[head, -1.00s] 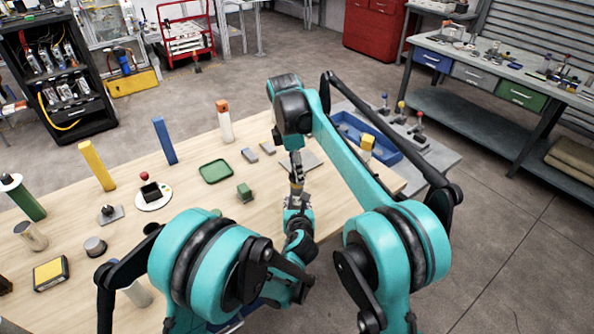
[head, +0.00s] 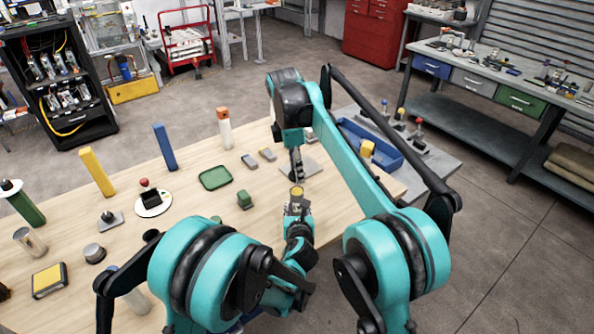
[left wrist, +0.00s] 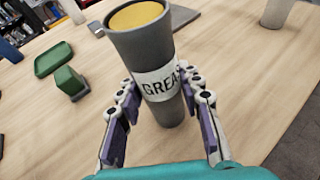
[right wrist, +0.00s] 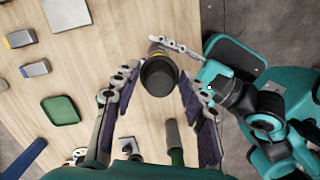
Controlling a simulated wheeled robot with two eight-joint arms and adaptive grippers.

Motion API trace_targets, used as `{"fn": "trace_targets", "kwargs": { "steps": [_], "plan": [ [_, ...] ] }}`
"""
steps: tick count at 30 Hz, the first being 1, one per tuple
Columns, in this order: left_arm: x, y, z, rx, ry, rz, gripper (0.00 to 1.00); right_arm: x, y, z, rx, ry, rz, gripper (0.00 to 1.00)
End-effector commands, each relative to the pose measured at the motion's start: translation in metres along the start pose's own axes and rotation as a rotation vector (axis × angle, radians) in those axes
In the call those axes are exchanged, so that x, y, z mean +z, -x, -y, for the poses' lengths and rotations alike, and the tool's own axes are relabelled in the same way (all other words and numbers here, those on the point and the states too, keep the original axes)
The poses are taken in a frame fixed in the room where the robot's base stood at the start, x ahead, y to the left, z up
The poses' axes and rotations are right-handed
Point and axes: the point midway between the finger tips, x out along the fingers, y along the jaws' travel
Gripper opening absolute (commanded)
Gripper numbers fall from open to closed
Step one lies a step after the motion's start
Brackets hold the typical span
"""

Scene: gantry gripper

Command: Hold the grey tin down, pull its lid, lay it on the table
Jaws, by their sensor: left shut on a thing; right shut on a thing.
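The grey tin (left wrist: 150,60), labelled GREA..., stands upright with its top open and yellow showing inside. My left gripper (left wrist: 160,84) is shut around its body. In the head view the tin's yellow top (head: 297,191) shows just above my left gripper (head: 298,209). My right gripper (right wrist: 158,78) is shut on the dark round lid (right wrist: 158,76), which is off the tin. In the head view my right gripper (head: 297,175) is just beyond the tin; the lid is hard to make out there.
A green tray (head: 215,177), a green block (head: 244,201) and small grey blocks (head: 249,161) lie left of the grippers. A grey plate (head: 312,169) lies behind them. A blue bin (head: 372,140) stands to the right. Bare wood lies right of the tin.

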Motion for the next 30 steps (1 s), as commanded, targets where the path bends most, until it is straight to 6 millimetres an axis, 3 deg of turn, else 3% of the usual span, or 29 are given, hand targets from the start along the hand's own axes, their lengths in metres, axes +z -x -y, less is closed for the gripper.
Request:
{"fn": "trace_targets", "kwargs": {
  "steps": [6,7,9,10,21,26,30],
  "plan": [
    [0.0,0.0,0.0,0.0,0.0,0.0,0.06,0.0,0.0,0.0,0.0,0.0,0.0,0.16],
    [0.0,0.0,0.0,0.0,0.0,0.0,0.38,0.0,0.0,0.0,0.0,0.0,0.0,0.16],
    [0.0,0.0,0.0,0.0,0.0,0.0,0.57,0.0,0.0,0.0,0.0,0.0,0.0,0.16],
    [0.0,0.0,0.0,0.0,0.0,0.0,0.6,0.0,0.0,0.0,0.0,0.0,0.0,0.16],
    [0.0,0.005,0.0,-0.001,0.0,0.0,0.6,0.0,0.0,0.0,0.0,0.0,0.0,0.16],
    [0.0,0.031,0.001,-0.002,-0.002,0.0,0.6,0.0,0.0,0.0,0.0,0.0,0.0,0.16],
    [0.0,0.064,0.0,-0.002,-0.002,0.0,0.6,0.0,0.0,0.0,0.0,0.0,0.0,0.16]
  ]
}}
